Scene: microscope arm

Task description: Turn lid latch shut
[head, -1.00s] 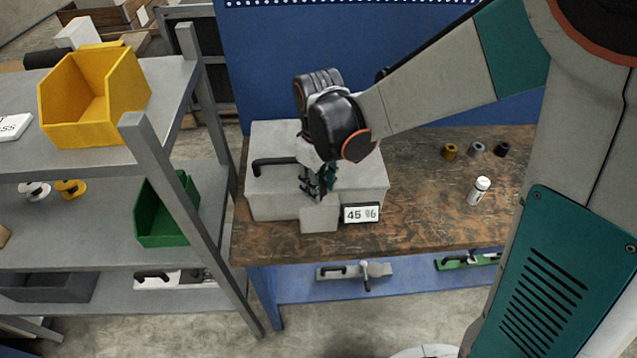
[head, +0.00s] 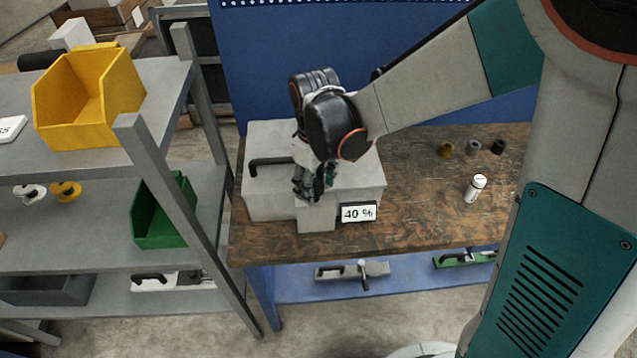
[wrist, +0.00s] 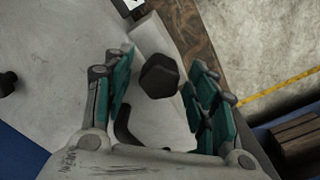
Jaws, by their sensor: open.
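A pale grey box (head: 268,205) with a lid stands on the workbench, with a black handle (head: 270,163) on the left of its lid. A small display (head: 358,212) on its front reads 40 %. My gripper (head: 318,190) is over the front part of the box, pointing down. In the wrist view my gripper (wrist: 165,95) is open, its teal-padded fingers on either side of a dark faceted knob (wrist: 159,76), apart from it. This is likely the latch; the head view hides it behind my gripper. A dark curved piece (wrist: 125,128) lies beside the left finger.
A grey shelf with a yellow bin (head: 90,100) and green bin (head: 165,210) is at the left. A blue panel (head: 300,60) stands behind.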

